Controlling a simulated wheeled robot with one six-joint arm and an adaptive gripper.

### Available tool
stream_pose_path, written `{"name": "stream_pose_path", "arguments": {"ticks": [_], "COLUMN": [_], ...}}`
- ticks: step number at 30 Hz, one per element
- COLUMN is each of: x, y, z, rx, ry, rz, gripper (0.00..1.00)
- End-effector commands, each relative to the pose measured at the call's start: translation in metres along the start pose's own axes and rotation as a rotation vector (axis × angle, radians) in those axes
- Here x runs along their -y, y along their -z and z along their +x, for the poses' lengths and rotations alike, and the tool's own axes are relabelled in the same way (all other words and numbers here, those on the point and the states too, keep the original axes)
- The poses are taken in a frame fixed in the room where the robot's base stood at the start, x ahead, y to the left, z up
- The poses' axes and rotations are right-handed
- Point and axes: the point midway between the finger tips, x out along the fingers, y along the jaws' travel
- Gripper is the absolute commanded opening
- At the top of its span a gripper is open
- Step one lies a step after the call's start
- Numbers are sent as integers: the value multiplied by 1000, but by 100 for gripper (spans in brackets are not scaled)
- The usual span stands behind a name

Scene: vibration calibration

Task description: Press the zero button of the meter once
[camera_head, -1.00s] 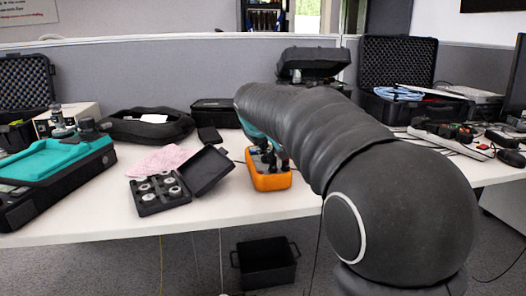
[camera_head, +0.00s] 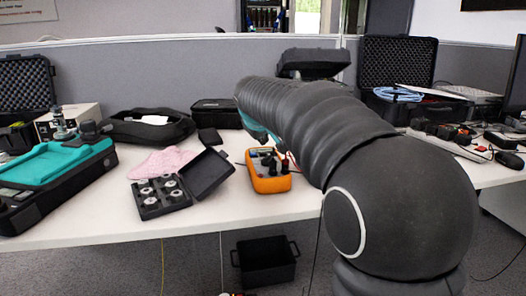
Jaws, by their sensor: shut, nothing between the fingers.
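The orange meter (camera_head: 267,184) stands on the white table, left of my black-sleeved arm. Its zero button cannot be made out at this size. My gripper (camera_head: 268,161) shows only as small dark parts at the upper part of the meter, below the teal end of my arm. The fingers look shut and empty. I cannot tell whether they touch the meter or hang just above it. My arm hides the area right of and behind the meter.
An open black box with several round metal pieces (camera_head: 160,195) lies left of the meter, with a pink cloth (camera_head: 170,161) behind it. A teal-and-black case (camera_head: 50,178) is far left. A black bin (camera_head: 266,262) stands on the floor.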

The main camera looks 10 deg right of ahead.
Motion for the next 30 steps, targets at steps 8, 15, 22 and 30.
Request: {"name": "stream_pose_path", "arguments": {"ticks": [8,15,22,30], "x": [-14,-21,-20,-20], "y": [15,20,20,20], "z": [-20,-28,-28,-28], "rx": [-1,1,1,0], "ry": [0,1,0,0], "rz": [0,0,0,0], "gripper": [0,0,0,0]}}
